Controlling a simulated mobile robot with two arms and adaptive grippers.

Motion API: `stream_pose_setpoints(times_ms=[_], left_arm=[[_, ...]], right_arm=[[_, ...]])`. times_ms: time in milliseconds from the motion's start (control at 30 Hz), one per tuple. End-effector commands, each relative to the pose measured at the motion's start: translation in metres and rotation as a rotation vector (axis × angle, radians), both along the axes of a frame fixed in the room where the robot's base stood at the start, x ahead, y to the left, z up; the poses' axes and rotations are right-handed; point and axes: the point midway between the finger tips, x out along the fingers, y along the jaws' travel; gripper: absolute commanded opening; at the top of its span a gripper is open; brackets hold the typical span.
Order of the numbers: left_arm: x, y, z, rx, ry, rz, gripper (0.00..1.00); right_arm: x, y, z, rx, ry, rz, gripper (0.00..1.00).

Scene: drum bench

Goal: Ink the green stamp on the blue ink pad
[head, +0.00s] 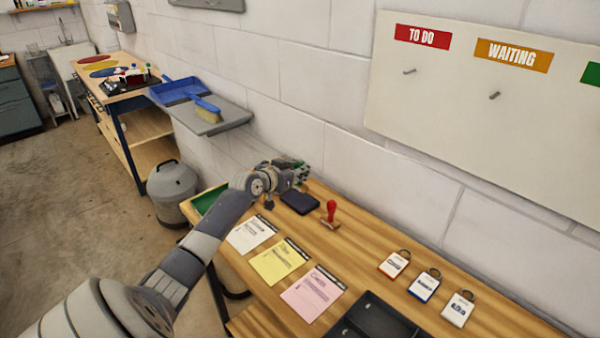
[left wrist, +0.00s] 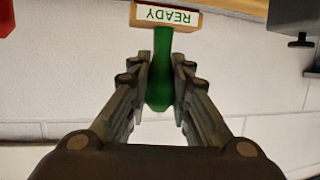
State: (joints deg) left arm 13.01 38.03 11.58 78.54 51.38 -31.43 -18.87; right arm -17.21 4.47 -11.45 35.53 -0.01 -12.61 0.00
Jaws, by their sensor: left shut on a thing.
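The green stamp has a green handle (left wrist: 160,80) and a wooden base labelled READY (left wrist: 168,16). My left gripper (head: 300,172) is shut on that handle; the left wrist view shows its fingers (left wrist: 160,95) on both sides of it. In the head view the stamp is mostly hidden by the gripper, with only a bit of green showing. The dark blue ink pad (head: 301,203) lies on the wooden bench, just nearer than the gripper. The stamp appears behind the pad, near the wall; I cannot tell its height above the bench. My right gripper is not in view.
A red stamp (head: 331,214) stands right of the pad. White, yellow (head: 278,262) and pink cards lie in front. Several tagged key rings (head: 425,286) and a black tray (head: 372,318) are to the right. A green tray (head: 208,198) is at the left end. The wall is close behind.

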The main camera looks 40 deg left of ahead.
Motion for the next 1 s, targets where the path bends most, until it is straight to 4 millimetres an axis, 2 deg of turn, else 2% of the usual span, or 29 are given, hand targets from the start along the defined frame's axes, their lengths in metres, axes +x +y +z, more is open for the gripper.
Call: stream_pose_setpoints(times_ms=[33, 133, 533, 767, 1000], left_arm=[[0.000, 0.000, 0.010, 0.002, -0.001, -0.001, 0.00], [0.000, 0.000, 0.017, 0.001, 0.000, 0.000, 0.00], [0.000, 0.000, 0.015, 0.000, 0.000, 0.000, 0.00], [0.000, 0.000, 0.004, -0.001, 0.001, 0.000, 0.00], [0.000, 0.000, -0.018, -0.003, 0.003, 0.002, 0.00]], right_arm=[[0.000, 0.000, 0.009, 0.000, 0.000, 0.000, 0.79], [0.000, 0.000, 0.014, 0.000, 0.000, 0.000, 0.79], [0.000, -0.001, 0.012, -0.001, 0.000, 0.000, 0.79], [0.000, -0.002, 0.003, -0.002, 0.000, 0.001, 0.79], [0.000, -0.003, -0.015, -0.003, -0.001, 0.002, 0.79]])
